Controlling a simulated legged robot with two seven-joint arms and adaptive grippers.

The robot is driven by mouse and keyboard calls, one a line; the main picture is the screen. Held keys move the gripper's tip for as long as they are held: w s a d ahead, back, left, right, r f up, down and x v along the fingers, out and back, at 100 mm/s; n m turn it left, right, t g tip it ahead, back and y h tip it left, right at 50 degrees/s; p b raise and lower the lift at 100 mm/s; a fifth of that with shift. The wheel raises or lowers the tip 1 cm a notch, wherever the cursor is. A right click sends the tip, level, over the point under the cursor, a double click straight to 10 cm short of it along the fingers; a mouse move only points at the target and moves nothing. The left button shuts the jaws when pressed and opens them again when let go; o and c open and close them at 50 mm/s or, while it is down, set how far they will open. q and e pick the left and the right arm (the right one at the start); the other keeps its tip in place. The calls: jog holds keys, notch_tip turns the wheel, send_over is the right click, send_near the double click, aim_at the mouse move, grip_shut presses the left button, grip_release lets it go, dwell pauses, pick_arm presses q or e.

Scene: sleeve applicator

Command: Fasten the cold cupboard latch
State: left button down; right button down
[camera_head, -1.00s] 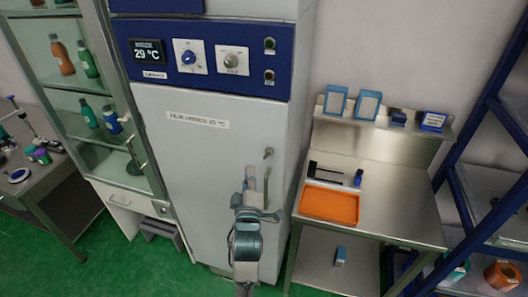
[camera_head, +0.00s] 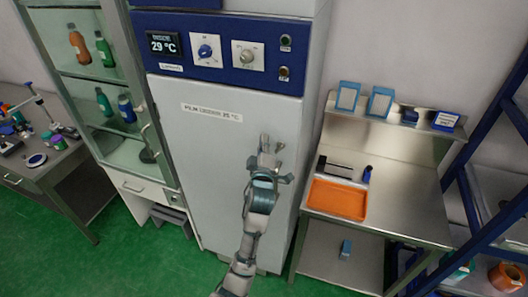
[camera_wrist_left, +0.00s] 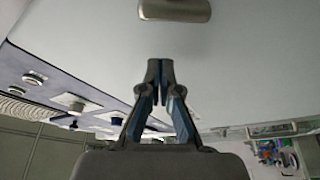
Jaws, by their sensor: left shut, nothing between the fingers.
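The cold cupboard (camera_head: 215,155) is a tall grey cabinet with a blue control panel reading 29 °C. Its door looks closed in the head view. The small metal latch (camera_head: 280,147) is at the door's right side, partly hidden by my gripper. In the left wrist view a rounded metal bar, likely the latch handle (camera_wrist_left: 175,10), shows at the top edge, beyond the fingertips and apart from them. My left gripper (camera_head: 264,142) is in front of the door, just left of the latch. Its fingertips (camera_wrist_left: 160,72) are together and empty. My right gripper is not in view.
A glass-fronted cabinet (camera_head: 100,75) with bottles stands close on the left. A steel bench (camera_head: 400,210) with an orange tray (camera_head: 338,198) stands on the right. Blue shelving (camera_head: 490,215) is at the far right. The green floor (camera_head: 130,255) in front is partly clear.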

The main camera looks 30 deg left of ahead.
aim_at(279, 149)
pick_arm(q)
jog(key=d, duration=0.1)
jog(key=d+f, duration=0.1)
jog(key=d, duration=0.1)
jog(key=shift+w+d+f, duration=0.2)
jog(key=shift+d+f, duration=0.1)
jog(key=shift+f, duration=0.1)
jog(key=shift+d, duration=0.5)
jog(key=shift+a+f, duration=0.1)
jog(key=shift+a, duration=0.1)
jog(key=shift+w+a+m, duration=0.1)
jog(key=shift+a+m, duration=0.1)
jog(key=shift+m, duration=0.1)
